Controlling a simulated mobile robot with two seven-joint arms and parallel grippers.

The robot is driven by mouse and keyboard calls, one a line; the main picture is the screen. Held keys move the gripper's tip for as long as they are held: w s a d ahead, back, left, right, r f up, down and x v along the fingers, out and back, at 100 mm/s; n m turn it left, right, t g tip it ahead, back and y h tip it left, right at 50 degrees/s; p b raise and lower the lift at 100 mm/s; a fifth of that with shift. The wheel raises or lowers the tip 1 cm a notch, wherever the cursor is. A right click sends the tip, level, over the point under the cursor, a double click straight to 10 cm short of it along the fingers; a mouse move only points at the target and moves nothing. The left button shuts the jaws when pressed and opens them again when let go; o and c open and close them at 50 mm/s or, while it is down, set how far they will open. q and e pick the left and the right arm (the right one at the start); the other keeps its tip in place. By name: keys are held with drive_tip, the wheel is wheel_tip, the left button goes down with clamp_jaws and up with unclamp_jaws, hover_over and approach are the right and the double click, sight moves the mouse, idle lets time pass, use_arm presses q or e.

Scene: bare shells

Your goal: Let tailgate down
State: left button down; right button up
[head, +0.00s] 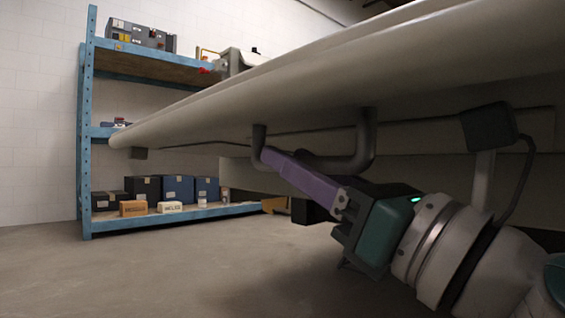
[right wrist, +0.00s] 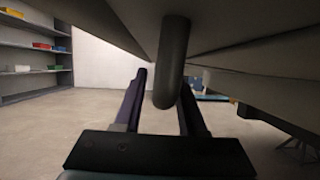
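The tailgate (head: 300,80) is a large pale panel that fills the upper right of the head view and runs out to the left, seen from low down. A dark U-shaped handle (head: 366,145) hangs from its underside. My right gripper (head: 290,170) has purple fingers reaching up to the handle's lower bar. In the right wrist view the handle (right wrist: 172,60) stands between the two fingers (right wrist: 163,100), which are apart with a gap visible beside the handle. I cannot tell whether either finger touches it. My left gripper is not in view.
A blue shelf rack (head: 86,130) with boxes and cases stands at the back left. A grey shelf (right wrist: 35,60) with coloured bins shows in the right wrist view. The concrete floor (head: 150,270) at the lower left is clear. The panel hangs close above my right arm.

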drive_tip(key=shift+o, duration=0.6)
drive_tip(key=shift+s+d+f, duration=0.2)
drive_tip(key=shift+s, duration=0.05)
drive_tip(key=b+v, duration=0.4)
drive_tip(key=v, duration=0.5)
drive_tip(key=shift+d, duration=0.1)
drive_tip(key=shift+s, duration=0.1)
